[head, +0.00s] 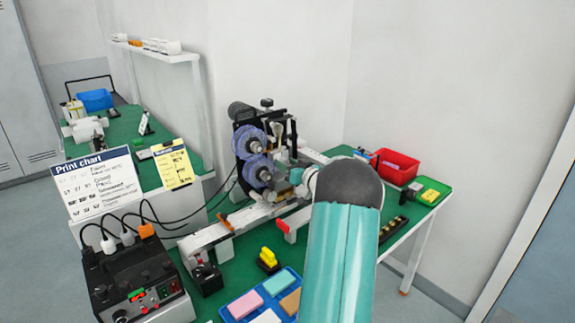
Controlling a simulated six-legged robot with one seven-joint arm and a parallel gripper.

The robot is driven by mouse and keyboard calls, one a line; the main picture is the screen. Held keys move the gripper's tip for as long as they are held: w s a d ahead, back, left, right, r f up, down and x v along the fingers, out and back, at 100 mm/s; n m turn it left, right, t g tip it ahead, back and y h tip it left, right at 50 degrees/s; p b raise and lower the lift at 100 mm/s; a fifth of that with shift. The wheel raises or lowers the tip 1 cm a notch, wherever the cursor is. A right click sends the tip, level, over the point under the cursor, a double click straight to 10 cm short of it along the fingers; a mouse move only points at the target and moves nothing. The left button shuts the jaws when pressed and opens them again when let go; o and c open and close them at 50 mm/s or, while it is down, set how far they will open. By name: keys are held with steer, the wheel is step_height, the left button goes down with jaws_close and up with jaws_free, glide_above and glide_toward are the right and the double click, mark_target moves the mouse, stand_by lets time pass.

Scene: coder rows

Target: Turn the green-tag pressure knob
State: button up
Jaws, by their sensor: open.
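The coder machine (258,152) with blue-purple reels stands on the green table in the middle of the head view. A dark knob (266,103) sticks up from its top; no green tag can be made out on it. The control box (130,285) at the lower left has dark knobs, a green part (136,294) and red parts on its front. I cannot tell which knob is the green-tag pressure knob. My gripper (297,177) is open, at the right side of the machine; my teal arm partly hides it. Contact with the machine cannot be told.
A blue tray (232,308) with coloured blocks and a yellow-topped black block (268,260) lie in front. A red bin (398,166) and a green tray (428,190) stand at the right. A print chart (98,182) and cables are at the left.

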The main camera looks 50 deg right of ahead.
steer(key=c, duration=1)
steer(key=shift+o, duration=0.2)
steer(key=m, duration=0.5)
steer(key=shift+m, duration=0.3)
steer(key=m, duration=0.6)
steer(key=o, duration=1)
steer(key=shift+w, duration=0.1)
steer(key=shift+c, duration=0.2)
